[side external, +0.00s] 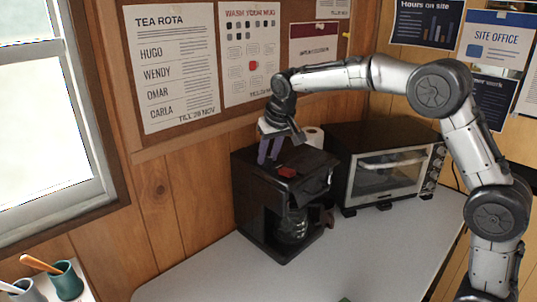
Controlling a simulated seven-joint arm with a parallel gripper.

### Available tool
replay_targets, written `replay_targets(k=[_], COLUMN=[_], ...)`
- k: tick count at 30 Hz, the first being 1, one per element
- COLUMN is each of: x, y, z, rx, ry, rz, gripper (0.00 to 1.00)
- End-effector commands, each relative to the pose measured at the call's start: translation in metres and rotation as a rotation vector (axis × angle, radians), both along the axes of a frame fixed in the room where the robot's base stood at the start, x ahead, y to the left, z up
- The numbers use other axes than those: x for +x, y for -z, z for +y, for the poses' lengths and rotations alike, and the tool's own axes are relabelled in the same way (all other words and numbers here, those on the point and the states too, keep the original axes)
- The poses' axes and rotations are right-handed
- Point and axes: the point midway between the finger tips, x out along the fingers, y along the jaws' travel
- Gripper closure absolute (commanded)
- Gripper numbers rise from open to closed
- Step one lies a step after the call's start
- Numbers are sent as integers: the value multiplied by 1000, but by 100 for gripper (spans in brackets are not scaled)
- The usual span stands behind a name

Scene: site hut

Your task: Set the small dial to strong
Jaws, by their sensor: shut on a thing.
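A black coffee maker (262,200) with a glass jug (293,226) stands on the grey worktop against the wood wall. My gripper (268,160) points down at the top of the coffee maker, near its back left. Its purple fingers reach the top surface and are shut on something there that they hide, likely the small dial. A small red part (287,171) shows on the top, just right of the fingers. The dial's setting and any markings are too small to read.
A toaster oven (385,175) stands right of the coffee maker, with a white roll (315,137) behind. Green (67,281) and grey cups with tools sit at the lower left. The front of the grey worktop (340,265) is mostly clear.

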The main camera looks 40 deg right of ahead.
Motion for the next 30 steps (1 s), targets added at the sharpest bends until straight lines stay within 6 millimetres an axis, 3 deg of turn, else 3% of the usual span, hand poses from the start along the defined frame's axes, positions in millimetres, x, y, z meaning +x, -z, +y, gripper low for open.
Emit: replay_targets(k=[1,2,7,16,20,30], x=[0,0,0,0,-3,-29], y=[-1,-1,-1,-1,-11,-75], z=[0,0,0,0,1,9], rx=[1,2,1,1,1,0], ry=[2,1,1,0,-1,-1], rz=[0,0,0,0,-3,-5], gripper=[100,66,38,38,38,38])
